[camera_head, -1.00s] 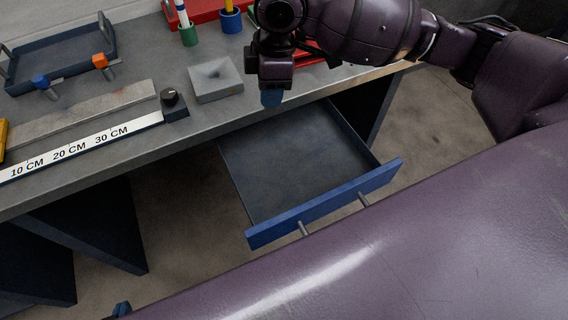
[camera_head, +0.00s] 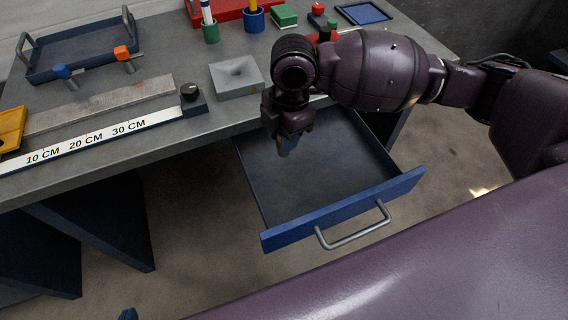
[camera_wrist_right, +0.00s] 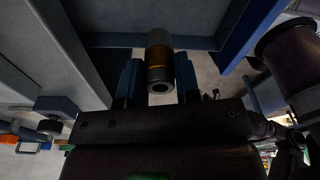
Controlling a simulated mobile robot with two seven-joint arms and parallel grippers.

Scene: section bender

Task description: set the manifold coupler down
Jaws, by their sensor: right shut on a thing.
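The manifold coupler (camera_wrist_right: 159,62) is a grey cylinder with a brass-coloured band and a hole in its end, seen in the right wrist view. My right gripper (camera_wrist_right: 157,80) is shut on it, with a blue finger on each side. In the head view my right gripper (camera_head: 287,146) points down over the back left part of the open drawer (camera_head: 330,185). The coupler is hardly visible there. A small blue tip of my left gripper (camera_head: 128,314) shows at the bottom edge; its jaws cannot be made out.
The drawer's blue front (camera_head: 345,210) has a grey bar handle (camera_head: 353,236), and the visible drawer floor is bare. On the bench are a grey block with a hollow (camera_head: 236,78), a ruler (camera_head: 90,142), a black knob (camera_head: 193,95) and a dark blue tray (camera_head: 80,48).

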